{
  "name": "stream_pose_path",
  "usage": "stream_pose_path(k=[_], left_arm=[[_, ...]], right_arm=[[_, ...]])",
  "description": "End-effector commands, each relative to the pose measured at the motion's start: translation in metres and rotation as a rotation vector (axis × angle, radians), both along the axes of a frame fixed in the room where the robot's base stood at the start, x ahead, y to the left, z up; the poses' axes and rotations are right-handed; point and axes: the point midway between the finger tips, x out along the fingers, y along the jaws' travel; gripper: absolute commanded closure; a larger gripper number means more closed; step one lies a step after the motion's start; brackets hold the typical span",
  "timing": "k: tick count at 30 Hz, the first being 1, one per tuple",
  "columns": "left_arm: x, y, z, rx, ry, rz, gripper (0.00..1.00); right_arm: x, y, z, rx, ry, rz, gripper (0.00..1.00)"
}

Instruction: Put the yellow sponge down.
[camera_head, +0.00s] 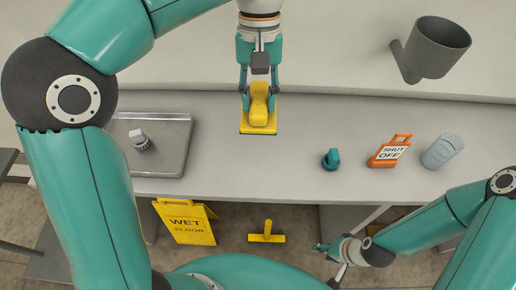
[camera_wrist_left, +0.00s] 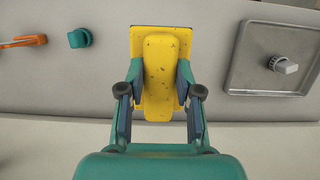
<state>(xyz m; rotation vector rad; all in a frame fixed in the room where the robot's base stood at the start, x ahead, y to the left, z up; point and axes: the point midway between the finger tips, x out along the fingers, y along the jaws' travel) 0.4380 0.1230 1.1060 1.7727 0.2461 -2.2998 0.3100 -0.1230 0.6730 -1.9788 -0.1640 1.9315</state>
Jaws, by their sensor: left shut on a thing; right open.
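The yellow sponge (camera_head: 259,123) has a flat wide base and a raised block-like grip. My left gripper (camera_head: 259,88) is shut on that grip, pointing down over the back part of the grey counter (camera_head: 230,170). In the left wrist view the sponge (camera_wrist_left: 160,75) sits between the two fingers (camera_wrist_left: 159,88), with its base spreading beyond them. I cannot tell whether its underside touches the counter. My right gripper (camera_head: 331,257) is open and empty, low in front of the counter.
A metal tray (camera_head: 180,150) with a grey-white knobbed item (camera_head: 140,140) is left. A teal item (camera_head: 331,159), an orange "shut off" tag (camera_head: 389,151) and a grey cylinder (camera_head: 443,150) stand right. A grey cup-shaped holder (camera_head: 436,48) is behind. The counter's middle is clear.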

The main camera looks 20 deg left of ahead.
Motion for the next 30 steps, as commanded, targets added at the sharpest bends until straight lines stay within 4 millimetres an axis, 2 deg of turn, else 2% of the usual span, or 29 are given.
stream_pose_path(k=[1, 6, 12, 15, 20, 27, 30], left_arm=[[-0.001, 0.001, -0.015, 0.002, 0.005, 0.000, 1.00], [-0.001, 0.001, -0.061, 0.001, 0.005, 0.000, 1.00], [-0.001, 0.001, -0.107, 0.001, 0.003, 0.000, 1.00], [0.000, 0.000, -0.120, 0.000, 0.001, 0.000, 1.00], [0.000, 0.000, -0.130, -0.001, 0.000, 0.000, 1.00], [-0.001, 0.000, -0.161, -0.001, 0.003, 0.000, 1.00], [0.000, 0.000, -0.169, -0.001, 0.001, 0.000, 1.00]], right_arm=[[0.000, 0.000, -0.004, 0.000, 0.000, 0.000, 0.55], [0.000, 0.000, -0.009, 0.000, 0.000, 0.000, 0.55], [0.000, 0.000, -0.010, 0.000, -0.001, 0.000, 0.55], [0.000, 0.000, -0.010, 0.000, -0.001, 0.000, 0.55], [0.000, 0.000, -0.010, 0.000, -0.001, 0.000, 0.55], [0.000, 0.000, -0.010, 0.000, -0.001, 0.000, 0.55], [0.000, 0.000, -0.010, 0.000, -0.001, 0.000, 0.55]])
